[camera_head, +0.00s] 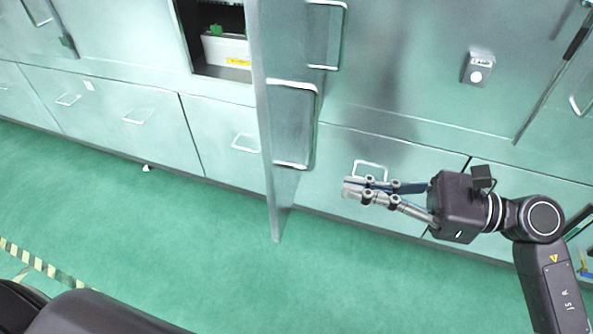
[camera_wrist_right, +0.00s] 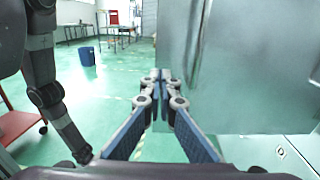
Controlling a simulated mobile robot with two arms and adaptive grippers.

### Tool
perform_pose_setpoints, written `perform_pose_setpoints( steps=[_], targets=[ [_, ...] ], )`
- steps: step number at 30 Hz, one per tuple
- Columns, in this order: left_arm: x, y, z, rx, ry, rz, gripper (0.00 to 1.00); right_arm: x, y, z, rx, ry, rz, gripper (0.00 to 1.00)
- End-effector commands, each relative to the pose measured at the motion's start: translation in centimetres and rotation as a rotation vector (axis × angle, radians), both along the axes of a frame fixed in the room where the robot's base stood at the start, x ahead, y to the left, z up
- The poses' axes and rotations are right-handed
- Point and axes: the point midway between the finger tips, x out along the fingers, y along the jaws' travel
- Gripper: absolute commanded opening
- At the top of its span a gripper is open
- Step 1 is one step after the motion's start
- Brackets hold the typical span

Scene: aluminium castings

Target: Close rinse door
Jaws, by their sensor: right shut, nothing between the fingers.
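The rinse door (camera_head: 270,110) is a tall steel panel that stands open, sticking out from the cabinet front, with a metal handle (camera_head: 296,165) on its right face. The opening to its left shows a white box (camera_head: 226,50) with a yellow label and a green part on top. My right gripper (camera_head: 348,188) is shut and empty, to the right of the door and apart from it, its fingers pointing left. In the right wrist view its fingertips (camera_wrist_right: 161,78) are together, and a large steel panel (camera_wrist_right: 250,70) fills the right side. My left gripper is out of view.
Steel drawers with wire handles (camera_head: 370,169) run along the cabinet's lower front. A small button box (camera_head: 478,68) is on the right panel. A blue bin (camera_wrist_right: 86,56) stands farther off in the wrist view.

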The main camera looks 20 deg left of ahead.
Motion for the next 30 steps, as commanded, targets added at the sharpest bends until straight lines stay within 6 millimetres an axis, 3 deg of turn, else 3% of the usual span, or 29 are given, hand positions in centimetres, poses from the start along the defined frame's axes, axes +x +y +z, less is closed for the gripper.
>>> perform_pose_setpoints(
  steps=[1, 9, 15, 30],
  targets=[
    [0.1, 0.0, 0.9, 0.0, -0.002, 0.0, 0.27, -0.1, 1.2, 0.6, 0.005, 0.002, 0.003, 0.0],
    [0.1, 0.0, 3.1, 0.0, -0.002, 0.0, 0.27, -0.4, 6.9, 0.6, 0.006, 0.004, 0.0, 0.0],
    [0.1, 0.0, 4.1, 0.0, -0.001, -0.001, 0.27, -0.5, 9.4, 0.3, 0.004, 0.004, -0.001, 0.0],
    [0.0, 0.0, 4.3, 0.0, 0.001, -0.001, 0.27, -0.5, 10.3, 0.0, 0.002, 0.004, -0.003, 0.0]
  ],
)
